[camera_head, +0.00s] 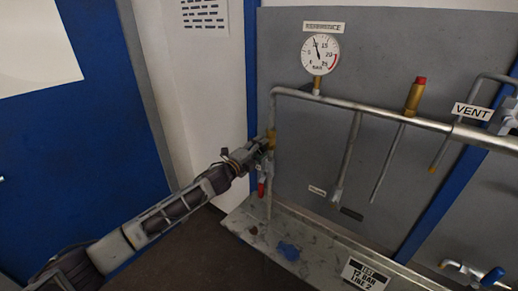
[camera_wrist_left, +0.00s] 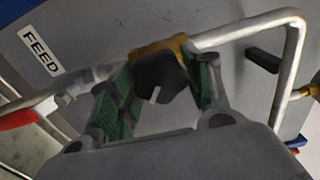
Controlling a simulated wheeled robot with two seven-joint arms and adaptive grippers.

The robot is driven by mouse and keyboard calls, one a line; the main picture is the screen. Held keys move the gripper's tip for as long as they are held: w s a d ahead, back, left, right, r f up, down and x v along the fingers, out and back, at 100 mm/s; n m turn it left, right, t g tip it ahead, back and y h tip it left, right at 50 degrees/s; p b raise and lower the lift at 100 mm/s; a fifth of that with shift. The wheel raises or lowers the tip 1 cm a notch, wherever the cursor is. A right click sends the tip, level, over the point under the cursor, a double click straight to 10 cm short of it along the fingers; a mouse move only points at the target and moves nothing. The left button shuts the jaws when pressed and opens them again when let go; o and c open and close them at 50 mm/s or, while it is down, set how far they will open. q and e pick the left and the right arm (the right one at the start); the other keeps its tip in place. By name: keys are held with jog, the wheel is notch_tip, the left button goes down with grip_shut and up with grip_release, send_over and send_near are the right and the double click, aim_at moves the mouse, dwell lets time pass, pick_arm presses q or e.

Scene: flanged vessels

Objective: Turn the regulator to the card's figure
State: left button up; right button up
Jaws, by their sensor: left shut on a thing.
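The regulator is a brass body (camera_head: 271,138) on the left end of the pipe. Its black knob (camera_wrist_left: 160,82) with a white pointer mark shows in the left wrist view. My left gripper (camera_head: 262,146) is at the regulator, its green-padded fingers (camera_wrist_left: 160,90) on both sides of the knob and shut on it. The card (camera_head: 366,275) lies at the tray's front and seems to read TEST, 12 BAR, LINE 2. The round gauge (camera_head: 320,54) under the REFERENCE label has its needle near 10. My right gripper is not in view.
A red-handled valve (camera_head: 262,188) hangs just below my left gripper. A FEED label (camera_wrist_left: 40,53) shows in the wrist view. A blue cloth (camera_head: 289,251) lies on the metal tray (camera_head: 325,262). A red-topped brass fitting (camera_head: 415,97) and a VENT label (camera_head: 472,112) are to the right.

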pick_arm(q)
jog(key=shift+f, duration=0.1)
dwell(0.3)
jog(key=o, duration=1)
jog(key=shift+o, duration=0.2)
jog(key=shift+s+a, duration=0.1)
jog(key=v, duration=1.1)
jog(key=shift+s+a, duration=0.2)
jog(key=shift+s, duration=0.1)
jog(key=shift+n, duration=0.4)
